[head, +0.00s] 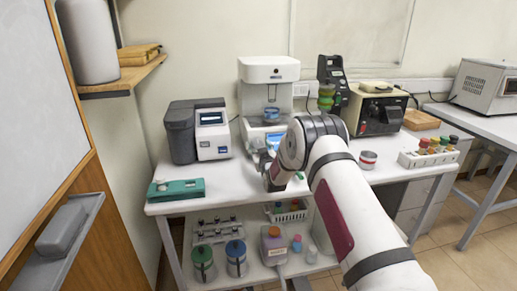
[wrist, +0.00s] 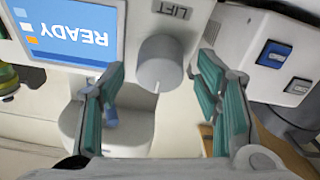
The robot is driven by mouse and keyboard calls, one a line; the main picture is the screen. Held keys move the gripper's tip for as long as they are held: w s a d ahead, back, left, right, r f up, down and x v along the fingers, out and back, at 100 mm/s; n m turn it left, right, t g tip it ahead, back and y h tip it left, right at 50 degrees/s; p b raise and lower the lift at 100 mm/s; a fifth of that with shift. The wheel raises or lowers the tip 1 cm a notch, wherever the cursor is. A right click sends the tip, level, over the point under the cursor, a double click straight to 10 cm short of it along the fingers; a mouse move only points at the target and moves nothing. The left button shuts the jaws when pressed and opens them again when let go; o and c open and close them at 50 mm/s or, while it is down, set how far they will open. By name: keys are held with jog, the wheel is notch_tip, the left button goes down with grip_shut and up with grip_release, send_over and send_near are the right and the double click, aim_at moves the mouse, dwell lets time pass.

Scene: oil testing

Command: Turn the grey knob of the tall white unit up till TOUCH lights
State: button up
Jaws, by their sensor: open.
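The tall white unit (head: 268,72) stands at the back of the white table in the head view. My gripper (wrist: 162,61) is open, with one green-padded finger on each side of the knob in the picture. I see no clear contact, and depth is hard to judge. In the head view my gripper (head: 264,162) is low before the unit, and my arm hides the knob.
A grey-white device (head: 213,133) stands left of the unit, and a black-and-cream device (head: 377,108) stands to the right. A green case (head: 176,190) lies at the table's front left. A rack of small bottles (head: 428,158) stands at the right.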

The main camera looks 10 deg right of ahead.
jog(key=shift+w, duration=0.1)
jog(key=shift+c, duration=0.3)
jog(key=c, duration=1.1)
